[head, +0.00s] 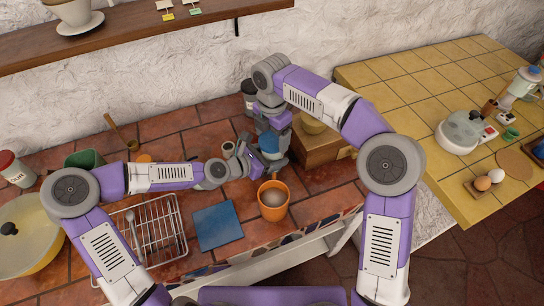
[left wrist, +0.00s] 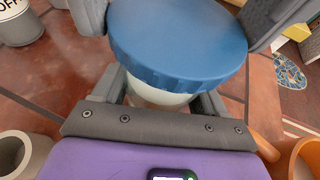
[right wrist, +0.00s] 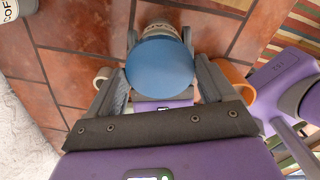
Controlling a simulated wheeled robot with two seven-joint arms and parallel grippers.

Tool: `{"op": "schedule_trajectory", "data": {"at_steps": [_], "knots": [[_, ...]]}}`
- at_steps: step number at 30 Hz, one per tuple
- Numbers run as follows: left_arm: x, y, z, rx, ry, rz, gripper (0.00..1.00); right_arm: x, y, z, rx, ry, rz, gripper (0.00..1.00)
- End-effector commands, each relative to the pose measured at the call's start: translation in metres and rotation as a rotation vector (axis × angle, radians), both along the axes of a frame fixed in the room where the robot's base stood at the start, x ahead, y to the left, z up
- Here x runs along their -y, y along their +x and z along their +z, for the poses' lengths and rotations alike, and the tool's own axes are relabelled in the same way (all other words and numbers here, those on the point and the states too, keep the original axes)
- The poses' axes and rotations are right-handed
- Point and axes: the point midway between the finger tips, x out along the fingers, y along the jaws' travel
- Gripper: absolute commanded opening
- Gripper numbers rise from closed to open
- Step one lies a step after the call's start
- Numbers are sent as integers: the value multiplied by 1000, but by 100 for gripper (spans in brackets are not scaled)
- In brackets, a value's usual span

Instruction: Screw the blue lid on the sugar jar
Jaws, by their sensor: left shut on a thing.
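The blue lid (head: 270,143) sits over the top of the sugar jar; it fills the upper middle of the left wrist view (left wrist: 178,42) and the middle of the right wrist view (right wrist: 160,67). I cannot tell how tightly it is seated. The pale jar (left wrist: 160,97) shows below the lid, and its lettered side shows in the right wrist view (right wrist: 158,28). My left gripper (left wrist: 160,90) is shut on the jar from the side. My right gripper (right wrist: 161,75) reaches down from above, with its open fingers on either side of the lid.
An orange mug (head: 273,204) stands close in front of the jar. A blue mat (head: 218,225) and a wire rack (head: 158,235) lie front left. A wooden box (head: 318,149) is close on the right, and a dark-lidded canister (head: 248,97) stands behind.

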Motion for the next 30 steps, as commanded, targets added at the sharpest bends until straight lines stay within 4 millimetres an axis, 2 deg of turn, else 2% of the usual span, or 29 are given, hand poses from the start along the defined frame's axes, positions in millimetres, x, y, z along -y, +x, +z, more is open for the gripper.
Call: {"op": "schedule_trajectory", "data": {"at_steps": [1, 6, 11, 14, 24, 30], "knots": [[0, 0, 1, 1, 0, 0, 0, 0, 0, 0, 0, 0, 0, 71], [0, 0, 1, 1, 0, 0, 0, 0, 0, 0, 0, 0, 0, 45], [0, 0, 1, 1, 0, 0, 0, 0, 0, 0, 2, -1, -61, 45], [0, 0, 1, 1, 0, 0, 0, 0, 0, 1, 2, -2, -210, 45], [0, 0, 1, 2, 0, -1, 0, -1, 0, 0, 3, 0, -934, 45], [0, 0, 1, 2, 0, -1, 0, -1, 0, 0, 1, 0, -1296, 45]]}}
